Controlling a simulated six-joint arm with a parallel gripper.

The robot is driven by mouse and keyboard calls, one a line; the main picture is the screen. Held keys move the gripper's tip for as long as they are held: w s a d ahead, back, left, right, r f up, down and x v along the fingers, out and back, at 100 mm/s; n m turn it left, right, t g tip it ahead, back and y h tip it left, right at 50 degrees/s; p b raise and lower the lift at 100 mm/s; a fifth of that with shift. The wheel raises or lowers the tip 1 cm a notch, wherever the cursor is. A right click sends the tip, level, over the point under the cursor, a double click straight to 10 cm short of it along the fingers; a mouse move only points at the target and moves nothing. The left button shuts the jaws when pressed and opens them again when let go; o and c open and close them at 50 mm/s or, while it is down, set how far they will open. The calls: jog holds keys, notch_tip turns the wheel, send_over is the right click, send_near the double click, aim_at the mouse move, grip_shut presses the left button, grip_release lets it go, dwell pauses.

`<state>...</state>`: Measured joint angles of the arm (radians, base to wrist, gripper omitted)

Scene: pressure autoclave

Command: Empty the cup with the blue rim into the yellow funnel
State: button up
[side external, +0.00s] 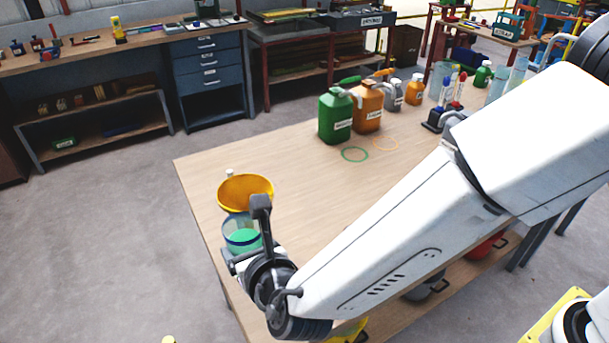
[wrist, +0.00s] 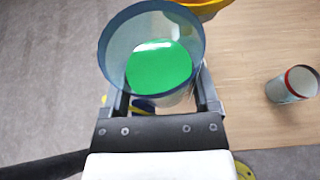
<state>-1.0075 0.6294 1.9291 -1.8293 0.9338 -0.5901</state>
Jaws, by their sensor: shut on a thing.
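The cup with the blue rim (side external: 241,232) is clear and holds green liquid. My gripper (side external: 250,240) is shut on it near the table's left corner. In the wrist view the cup (wrist: 116,70) stands between the fingers of my gripper (wrist: 160,98), and the green liquid shows inside it. The yellow funnel (side external: 245,190) is just behind the cup in the side view. Its edge also shows at the top of the wrist view (wrist: 204,7), beyond the rim. The cup's lower part is hidden by my gripper in the side view.
A cup with a red rim (wrist: 294,85) stands on the table to the right in the wrist view. Green (side external: 335,117) and orange (side external: 367,108) jugs stand at the table's back edge, near green and orange rings. The tabletop middle (side external: 290,185) is clear.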

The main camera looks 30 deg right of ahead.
aim_at(246, 224)
jog(key=shift+w+d+r, duration=0.1)
jog(key=shift+w, duration=0.05)
jog(key=shift+w+d+r+g, duration=0.2)
jog(key=shift+w+g, duration=0.15)
jog(key=shift+g, duration=0.25)
jog(key=shift+w+d+r+m+g, duration=0.1)
jog(key=shift+w+r+m+g, duration=0.25)
jog(key=shift+r+g, duration=0.25)
jog(key=shift+g+y, duration=0.5)
jog(key=shift+g, duration=0.2)
jog(key=shift+w+d+r, duration=0.1)
jog(key=shift+w+r, duration=0.1)
jog(key=shift+r, duration=0.55)
jog(key=shift+w+d+r, duration=0.1)
jog(key=shift+w+r, duration=0.1)
jog(key=shift+r, duration=0.5)
jog(key=shift+w+r, duration=0.2)
jog(key=shift+r, duration=0.55)
jog(key=shift+w+r+m+g, duration=0.15)
jog(key=shift+r+m+g, duration=0.1)
jog(key=shift+r+g, duration=0.5)
jog(key=shift+f+g+y, duration=0.4)
jog(key=shift+f+g, duration=0.05)
jog(key=shift+g, duration=0.3)
jog(key=shift+s+m+g+y, duration=0.2)
jog(key=shift+m+g+y, duration=0.3)
jog(key=shift+g, duration=0.9)
jog(key=shift+w+g, duration=0.1)
jog(key=shift+g, duration=0.3)
